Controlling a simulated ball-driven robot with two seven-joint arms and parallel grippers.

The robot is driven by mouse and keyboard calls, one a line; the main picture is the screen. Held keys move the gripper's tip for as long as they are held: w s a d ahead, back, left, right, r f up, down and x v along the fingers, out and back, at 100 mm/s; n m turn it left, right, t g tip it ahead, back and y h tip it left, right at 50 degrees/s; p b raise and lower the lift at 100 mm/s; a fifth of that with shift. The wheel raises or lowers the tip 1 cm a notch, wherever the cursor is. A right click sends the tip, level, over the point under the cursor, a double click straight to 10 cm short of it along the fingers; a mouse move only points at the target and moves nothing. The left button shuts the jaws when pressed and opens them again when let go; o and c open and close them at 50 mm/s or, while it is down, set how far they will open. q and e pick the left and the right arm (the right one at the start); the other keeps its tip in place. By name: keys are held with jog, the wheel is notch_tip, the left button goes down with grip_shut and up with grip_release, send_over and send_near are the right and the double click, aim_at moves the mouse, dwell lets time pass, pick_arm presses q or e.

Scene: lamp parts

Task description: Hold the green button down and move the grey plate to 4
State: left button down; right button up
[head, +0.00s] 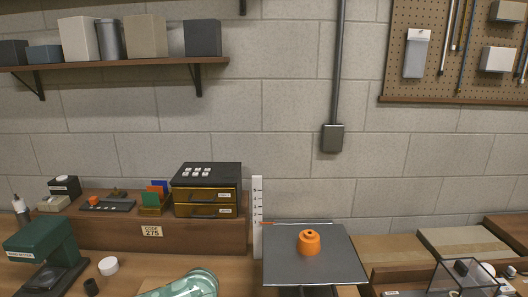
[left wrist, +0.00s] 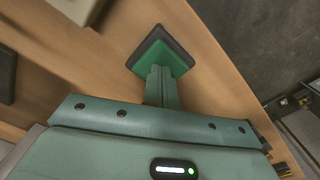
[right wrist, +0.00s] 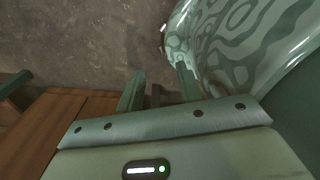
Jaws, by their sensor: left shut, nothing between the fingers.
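The grey plate (head: 345,268) is level at the right of centre in the head view, with an orange round part (head: 309,243) on it. A white upright scale (head: 257,200) stands at its back left; a thin orange pointer crosses it, but the numbers are too small to read. The green button (left wrist: 181,60) is a square pad with a dark border on a wooden surface. My left gripper (left wrist: 160,70) is shut, its fingertips at the button; I cannot tell how far it is pressed. My right gripper (right wrist: 158,86) is open and empty, above the floor.
A green press-like device (head: 40,240) stands at the left of the bench. A black-topped drawer box (head: 206,190) sits on the wooden riser (head: 200,233). A clear-sided box (head: 465,278) is at the right. A wooden edge (right wrist: 70,125) is left of my right gripper.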

jog(key=shift+c, duration=0.5)
jog(key=w+d+r+n+t, duration=0.2)
jog(key=w+r+n, duration=0.15)
jog(key=w, duration=0.45)
jog(key=w+d+r+n+t+y, duration=0.1)
jog(key=w+d+r+n+t, duration=0.2)
jog(key=w, duration=0.6)
jog(key=w+d+r+n+t, duration=0.1)
jog(key=w+r+n+t, duration=0.15)
jog(key=w+r, duration=0.4)
jog(key=w+a+r+n+t+y, duration=0.25)
jog(key=w+a+r, duration=0.3)
jog(key=r, duration=0.55)
jog(key=w+a+r+n+t+y, duration=0.15)
jog(key=w+a+r+n, duration=0.25)
jog(key=w+r, duration=0.55)
jog(key=w+a+r+n+t+y, duration=0.1)
jog(key=w+a+r+n+t, duration=0.25)
jog(key=r, duration=1.05)
jog(key=w+a, duration=0.3)
jog(key=w, duration=0.2)
jog(key=w+a+f+m+g, duration=0.1)
jog(key=w+a, duration=0.2)
jog(key=w, duration=0.3)
jog(key=shift+f, duration=0.3)
grip_shut()
